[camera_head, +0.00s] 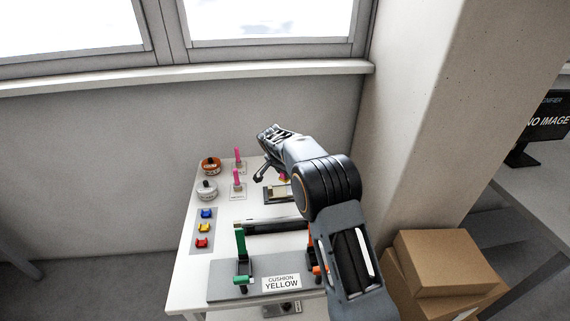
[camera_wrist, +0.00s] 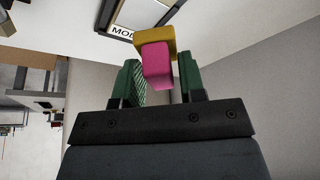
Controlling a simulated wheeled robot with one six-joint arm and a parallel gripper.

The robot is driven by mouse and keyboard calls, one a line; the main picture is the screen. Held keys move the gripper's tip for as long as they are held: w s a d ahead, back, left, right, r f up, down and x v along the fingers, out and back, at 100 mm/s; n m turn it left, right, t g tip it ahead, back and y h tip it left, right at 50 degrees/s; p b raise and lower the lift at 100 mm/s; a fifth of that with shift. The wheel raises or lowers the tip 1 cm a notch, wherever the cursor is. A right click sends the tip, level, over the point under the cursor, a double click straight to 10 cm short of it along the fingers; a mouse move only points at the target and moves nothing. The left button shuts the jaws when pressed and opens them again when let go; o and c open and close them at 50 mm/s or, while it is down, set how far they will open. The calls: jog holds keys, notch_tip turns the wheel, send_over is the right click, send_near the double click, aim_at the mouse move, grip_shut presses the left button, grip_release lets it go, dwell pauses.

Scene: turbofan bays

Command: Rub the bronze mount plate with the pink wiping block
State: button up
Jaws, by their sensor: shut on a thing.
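The pink wiping block (camera_wrist: 158,68) is between the green fingers of my gripper (camera_wrist: 158,84) in the wrist view, with a yellow part at its far end. My gripper is shut on it. In the head view a small bit of the block (camera_head: 283,177) shows beside my arm, which hides most of the gripper. Just below it lies a flat bronze-coloured plate (camera_head: 277,195) in a dark frame on the white table, likely the bronze mount plate. My arm covers its right side. I cannot tell whether block and plate touch.
Two pink upright pieces (camera_head: 237,179) stand on small plates at the table's back left. An orange-topped round part (camera_head: 211,166) and a silver one (camera_head: 207,190) stand beside them. Blue, yellow and red pieces lie on a grey strip (camera_head: 203,219). A green-handled fixture (camera_head: 241,250) is in front.

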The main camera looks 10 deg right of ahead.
jog(key=shift+r+p, duration=0.35)
jog(key=shift+r, duration=0.7)
jog(key=shift+d, duration=0.1)
